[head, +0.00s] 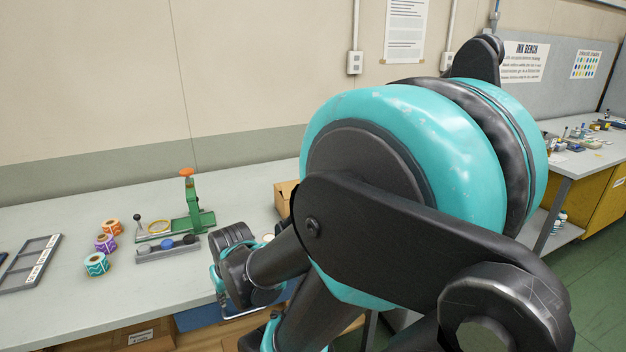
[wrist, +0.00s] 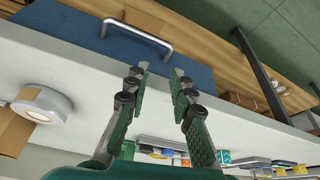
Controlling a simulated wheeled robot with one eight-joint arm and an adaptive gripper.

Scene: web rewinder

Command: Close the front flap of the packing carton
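A brown cardboard box, likely the packing carton (head: 285,192), stands on the bench in the head view. My arm hides most of it, and I cannot make out its front flap. In the wrist view a brown cardboard piece (wrist: 12,132) shows at the left edge, partly behind a white roll (wrist: 42,106); I cannot tell whether it is a flap. My gripper (wrist: 160,69) is open, its two green-padded fingers apart with nothing between them. It is at the bench's front edge, clear of the cardboard.
A blue drawer front (wrist: 80,28) with a metal handle (wrist: 138,36) lies just beyond my fingertips in the wrist view. On the bench are several label rolls (head: 105,243), a green press (head: 195,215) and a grey tray (head: 30,262).

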